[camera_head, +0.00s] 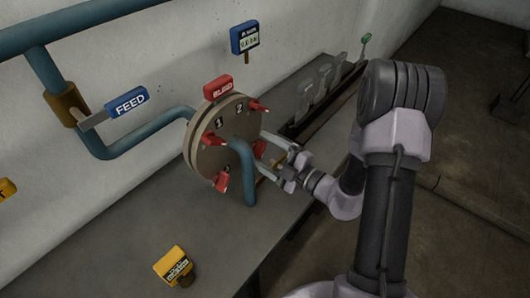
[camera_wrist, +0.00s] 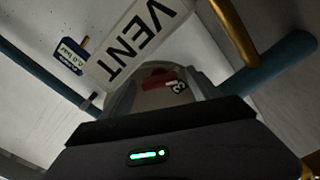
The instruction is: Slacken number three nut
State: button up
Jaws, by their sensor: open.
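The round tan flange cover (camera_head: 205,158) stands upright on the bench with several red winged nuts around its face. Numbers 1 and 2 show beside the upper nuts. My gripper (camera_head: 264,153) is at the cover's right side, its fingers open and apart, with a red nut (camera_head: 260,148) seen between them. In the wrist view a red nut (camera_wrist: 158,80) shows beside a number that looks like 3 (camera_wrist: 179,87), just beyond my gripper's dark body. The fingertips are hidden there, and I cannot tell whether they touch the nut.
A blue pipe (camera_head: 246,170) bends down in front of the cover, close to my gripper. A VENT sign (camera_wrist: 145,38) hangs near the wrist. A FEED tag (camera_head: 126,103), red BLEED tag (camera_head: 218,87) and yellow tag (camera_head: 173,265) stand around. The bench front (camera_head: 130,225) is mostly clear.

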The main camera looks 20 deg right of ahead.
jog(key=c, duration=1.4)
jog(key=shift+o, duration=0.2)
jog(key=shift+n, duration=0.3)
jog(key=n, duration=0.3)
jog(key=shift+p, duration=0.4)
jog(key=n, duration=0.4)
jog(key=shift+n, duration=0.3)
jog(key=n, duration=0.3)
jog(key=shift+b, duration=0.35)
jog(key=shift+n+b, duration=0.55)
jog(key=shift+n, duration=1.55)
